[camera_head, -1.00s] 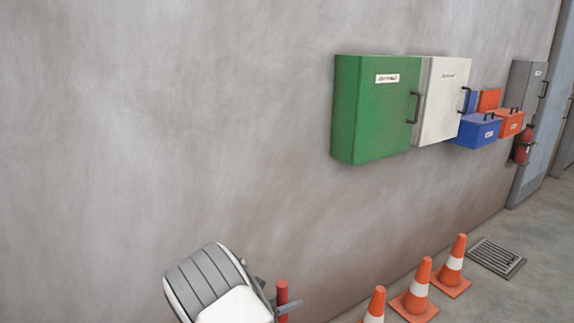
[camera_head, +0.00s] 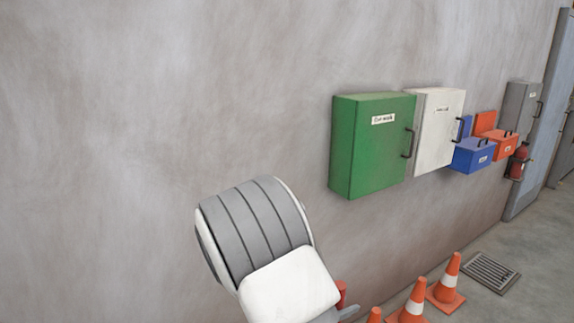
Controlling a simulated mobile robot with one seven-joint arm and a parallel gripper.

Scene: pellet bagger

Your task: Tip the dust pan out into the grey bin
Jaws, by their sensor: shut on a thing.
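My gripper (camera_head: 348,312) is at the bottom edge, partly hidden behind my own white and grey arm link. It is shut on a red rod-like piece (camera_head: 341,290), of which only the upper end shows. This may be the dust pan's handle, but the pan itself is not in view, so I cannot tell whether it is level or tilted. The grey bin is not in view.
A green cabinet (camera_head: 368,150) and a white cabinet (camera_head: 438,135) hang on the wall, with blue (camera_head: 472,156) and orange (camera_head: 503,147) boxes beyond. Orange cones (camera_head: 446,287) stand along the wall's foot. A floor grate (camera_head: 490,272) lies to their right.

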